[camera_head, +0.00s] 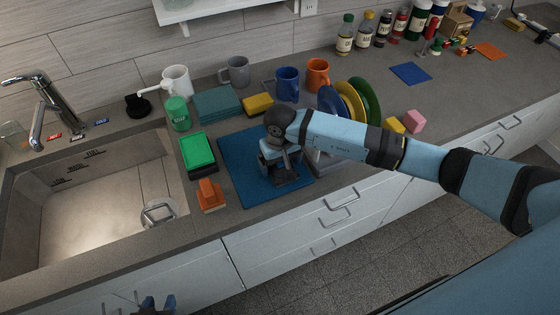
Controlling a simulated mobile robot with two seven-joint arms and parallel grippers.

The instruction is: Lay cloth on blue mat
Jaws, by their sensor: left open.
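The blue mat (235,160) lies flat on the counter right of the sink, partly hidden by my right gripper. A folded teal cloth stack (216,105) lies behind the mat, near the wall. My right gripper (287,182) points down over the right part of the mat; its fingers are dark, and I cannot tell whether they are open or hold anything. My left gripper (157,305) shows only in part at the bottom edge, in front of the cabinets and below the counter, open, away from the cloth and mat.
A green tray (198,151) and an orange brush-like item (209,194) lie left of the mat, beside the sink (90,205). A yellow sponge (258,104), mugs (287,84) and upright plates (370,100) stand behind. A small blue square (410,72) lies further right.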

